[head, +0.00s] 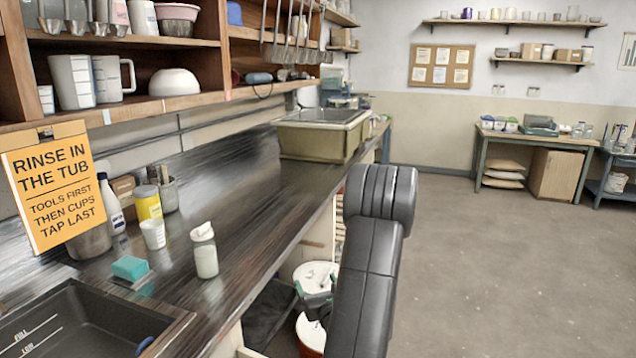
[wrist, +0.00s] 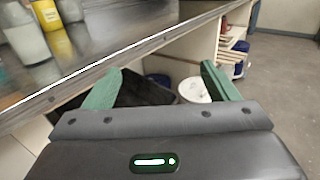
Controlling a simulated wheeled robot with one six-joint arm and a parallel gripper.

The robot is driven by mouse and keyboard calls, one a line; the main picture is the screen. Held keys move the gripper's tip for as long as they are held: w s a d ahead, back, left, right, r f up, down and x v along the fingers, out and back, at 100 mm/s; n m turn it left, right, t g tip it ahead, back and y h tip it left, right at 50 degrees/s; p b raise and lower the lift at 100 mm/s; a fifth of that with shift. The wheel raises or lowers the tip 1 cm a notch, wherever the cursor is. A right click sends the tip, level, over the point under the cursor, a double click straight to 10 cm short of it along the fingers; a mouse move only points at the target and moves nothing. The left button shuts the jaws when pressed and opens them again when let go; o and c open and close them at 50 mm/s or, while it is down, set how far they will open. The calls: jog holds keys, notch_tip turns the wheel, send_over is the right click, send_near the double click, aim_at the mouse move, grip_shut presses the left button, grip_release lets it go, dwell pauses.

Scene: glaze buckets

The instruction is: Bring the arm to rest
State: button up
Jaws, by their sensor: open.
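My gripper (wrist: 162,76) is open in the wrist view, its two green fingers apart with nothing between them. In the head view my gripper (head: 318,300) is small and partly hidden by my dark arm, low beside the counter's front edge. It appears in front of the white-topped buckets under the counter. One white bucket (head: 316,270) stands behind it, and a bucket with a reddish side (head: 308,338) is below. In the wrist view a white bucket top (wrist: 193,90) shows beyond the right finger.
The dark counter (head: 250,190) runs close along the left, with a lidded tub (head: 312,140), a white bottle (head: 204,252) and a sink (head: 85,318). A black bin (wrist: 142,91) sits on the shelf below. The floor (head: 500,270) at the right is clear.

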jog(key=a+r+n+g+y, duration=0.3)
jog(key=a+r+y, duration=0.1)
jog(key=a, duration=0.3)
jog(key=a+r+n+g+y, duration=0.3)
jog(key=a+n+y, duration=0.1)
jog(key=a, duration=0.3)
jog(key=shift+r+g+y, duration=0.4)
jog(key=shift+y, duration=0.2)
jog(key=shift+s+a, duration=0.1)
